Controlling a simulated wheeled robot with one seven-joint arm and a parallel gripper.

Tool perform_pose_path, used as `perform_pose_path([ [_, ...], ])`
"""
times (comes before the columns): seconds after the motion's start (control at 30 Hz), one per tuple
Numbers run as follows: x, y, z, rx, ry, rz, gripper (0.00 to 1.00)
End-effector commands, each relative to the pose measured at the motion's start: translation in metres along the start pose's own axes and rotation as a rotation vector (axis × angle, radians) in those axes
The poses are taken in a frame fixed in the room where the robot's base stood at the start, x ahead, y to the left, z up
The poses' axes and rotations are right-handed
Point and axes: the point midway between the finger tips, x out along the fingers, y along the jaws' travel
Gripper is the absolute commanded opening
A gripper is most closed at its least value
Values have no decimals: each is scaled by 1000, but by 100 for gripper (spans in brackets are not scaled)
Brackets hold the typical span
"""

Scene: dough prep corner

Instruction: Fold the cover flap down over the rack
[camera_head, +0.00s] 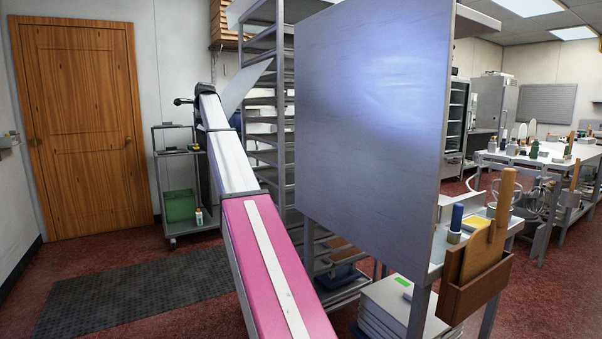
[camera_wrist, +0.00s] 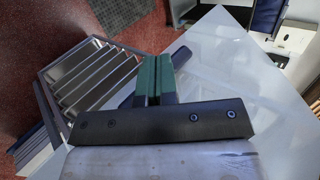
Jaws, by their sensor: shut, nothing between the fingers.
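The rack (camera_head: 268,100) is a tall grey metal frame with several shelves, partly hidden by a big grey panel. A pale sheet, which looks like the cover flap (camera_head: 243,86), slants out from its upper left side. In the wrist view the rack (camera_wrist: 92,78) shows at the left, its shelves uncovered, and the broad pale flap (camera_wrist: 232,72) spreads behind and right of my gripper. My gripper (camera_wrist: 152,66) is shut and empty, its green finger pads together in front of the flap. I cannot tell whether they touch it. In the head view its fingers cannot be made out.
The grey panel (camera_head: 375,110) stands close in front and hides the rack's right side. A grey cart (camera_head: 172,152) with a green bin (camera_head: 180,205) stands left of the rack. A dark mat (camera_head: 130,290) lies on clear floor. A wooden holder (camera_head: 475,280) hangs at front right.

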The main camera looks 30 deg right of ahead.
Motion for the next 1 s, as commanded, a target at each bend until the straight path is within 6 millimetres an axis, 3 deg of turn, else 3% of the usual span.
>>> perform_pose_path([
  [1.0, 28, 33, -51, 1, 0, 0, 0],
])
